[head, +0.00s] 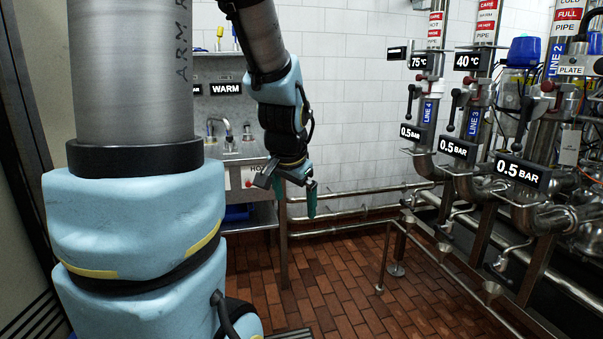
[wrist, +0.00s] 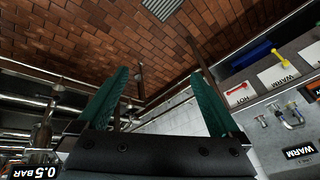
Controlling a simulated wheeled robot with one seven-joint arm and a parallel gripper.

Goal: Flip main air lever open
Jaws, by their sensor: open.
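My gripper (head: 288,190) hangs in mid-air in front of the sink station, its fingers pointing down. It is open and empty; its two green fingers also show spread apart in the wrist view (wrist: 160,80). No lever is labelled as main air in a readable way, so I cannot tell which one it is. Black-handled levers stand on the pipes at the right of the head view: a left one (head: 410,101), a middle one (head: 453,110) and a right one (head: 523,117). My gripper is well apart from all of them.
The sink station (head: 221,119) is behind my gripper. In the wrist view it bears a red lever (wrist: 237,87) and a yellow lever (wrist: 286,56). Low rails (head: 345,192) run along the tiled wall.

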